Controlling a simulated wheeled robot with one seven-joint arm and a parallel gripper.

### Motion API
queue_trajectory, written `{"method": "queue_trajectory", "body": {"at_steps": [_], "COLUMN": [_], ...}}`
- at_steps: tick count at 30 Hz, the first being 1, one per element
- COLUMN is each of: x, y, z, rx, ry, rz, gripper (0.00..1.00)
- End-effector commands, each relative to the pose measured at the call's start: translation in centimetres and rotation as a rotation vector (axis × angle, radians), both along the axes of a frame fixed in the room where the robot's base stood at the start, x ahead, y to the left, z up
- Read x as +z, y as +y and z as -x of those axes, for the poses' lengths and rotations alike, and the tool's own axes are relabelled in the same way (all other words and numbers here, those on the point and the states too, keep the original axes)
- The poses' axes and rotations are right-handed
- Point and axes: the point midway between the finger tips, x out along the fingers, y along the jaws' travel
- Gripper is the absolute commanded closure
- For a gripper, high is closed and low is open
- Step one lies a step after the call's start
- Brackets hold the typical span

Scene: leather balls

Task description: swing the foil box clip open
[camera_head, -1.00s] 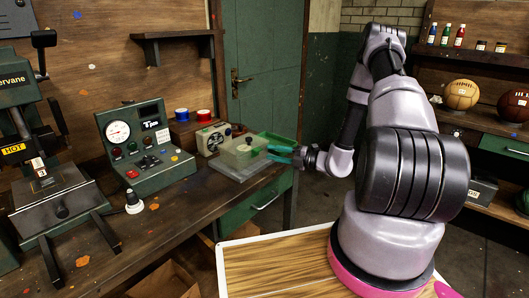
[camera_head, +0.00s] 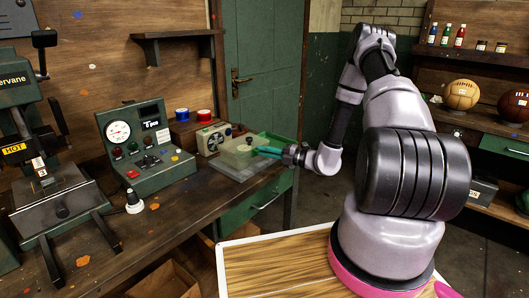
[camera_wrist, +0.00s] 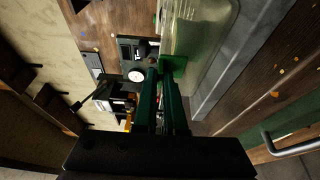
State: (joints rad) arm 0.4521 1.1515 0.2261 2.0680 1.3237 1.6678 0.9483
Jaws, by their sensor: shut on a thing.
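The foil box (camera_head: 236,160) is a clear, greenish box on the right end of the workbench. It also shows in the wrist view (camera_wrist: 215,65), to the right of my fingers. The clip (camera_wrist: 174,65) is a small green plate at the box's side, by my fingertips. My gripper (camera_head: 258,151) reaches in from the right, its green fingers at the box. In the wrist view my gripper (camera_wrist: 163,72) is shut on the clip, with a narrow gap between the fingers. The exact contact is partly hidden and dark.
A green control panel (camera_head: 148,145) with a gauge stands left of the box. A small cream device (camera_head: 212,138) and red and blue spools (camera_head: 203,114) sit behind it. A hot press (camera_head: 58,190) stands far left. The bench's front middle is mostly clear.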

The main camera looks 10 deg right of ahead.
Motion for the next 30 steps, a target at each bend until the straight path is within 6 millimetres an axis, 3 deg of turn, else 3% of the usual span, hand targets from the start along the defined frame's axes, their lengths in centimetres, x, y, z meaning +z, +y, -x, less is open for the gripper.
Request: {"method": "queue_trajectory", "body": {"at_steps": [8,30], "x": [-0.6,-2.9], "y": [-0.2,-0.7], "z": [0.3,1.0], "rx": [-0.002,-0.003], "ry": [-0.077,-0.495], "rz": [-0.054,-0.325], "gripper": [1.00,1.00]}}
